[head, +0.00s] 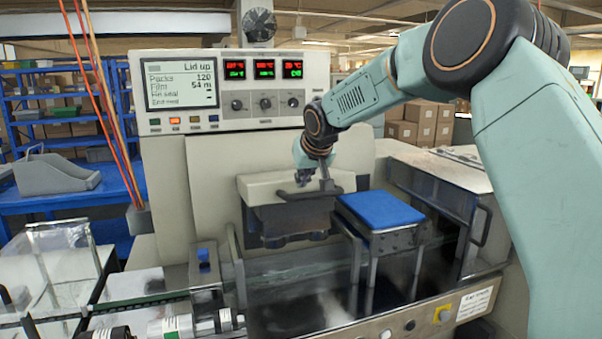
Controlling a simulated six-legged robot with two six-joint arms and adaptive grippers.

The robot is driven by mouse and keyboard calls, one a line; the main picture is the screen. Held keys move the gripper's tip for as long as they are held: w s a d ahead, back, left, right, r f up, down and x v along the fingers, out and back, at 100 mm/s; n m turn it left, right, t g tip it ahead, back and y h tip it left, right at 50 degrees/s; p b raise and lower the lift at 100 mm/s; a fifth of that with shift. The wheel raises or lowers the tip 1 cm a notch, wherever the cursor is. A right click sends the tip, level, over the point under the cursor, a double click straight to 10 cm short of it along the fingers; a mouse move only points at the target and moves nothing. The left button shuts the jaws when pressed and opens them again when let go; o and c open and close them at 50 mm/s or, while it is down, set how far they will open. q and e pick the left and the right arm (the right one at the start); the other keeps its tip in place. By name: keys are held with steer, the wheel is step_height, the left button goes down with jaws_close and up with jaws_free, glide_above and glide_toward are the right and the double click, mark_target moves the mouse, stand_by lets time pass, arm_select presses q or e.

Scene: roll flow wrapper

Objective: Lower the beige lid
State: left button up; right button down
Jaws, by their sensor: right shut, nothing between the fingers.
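The beige lid (262,187) is in the middle of the head view, above a dark block on the machine. A dark bar handle (292,194) runs along its front edge. The machine's display (180,82) reads "Lid up". My right gripper (316,181) comes in from the right, pointing down at the lid's right half, just above or at the handle. It is shut with nothing in it. I cannot tell whether its fingertips touch the lid or handle. My left gripper is not in view.
A blue-topped block (381,210) stands just right of the lid. A clear-sided guard with a dark handle (481,226) is farther right. A clear box (50,258) and film-roll parts (170,327) are at lower left. Blue shelves (60,110) stand behind.

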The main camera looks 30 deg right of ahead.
steer(key=shift+s+a+f, duration=0.2)
steer(key=shift+s+a, duration=0.05)
steer(key=shift+s, duration=0.25)
steer(key=shift+s+a+f, duration=0.15)
steer(key=shift+s+a, duration=0.05)
steer(key=shift+s, duration=0.3)
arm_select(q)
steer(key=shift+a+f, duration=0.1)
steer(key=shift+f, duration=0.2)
arm_select(e)
steer(key=shift+d+f, duration=0.1)
steer(key=shift+d, duration=0.2)
arm_select(q)
steer(key=shift+b, duration=0.3)
arm_select(e)
steer(key=shift+f, duration=0.1)
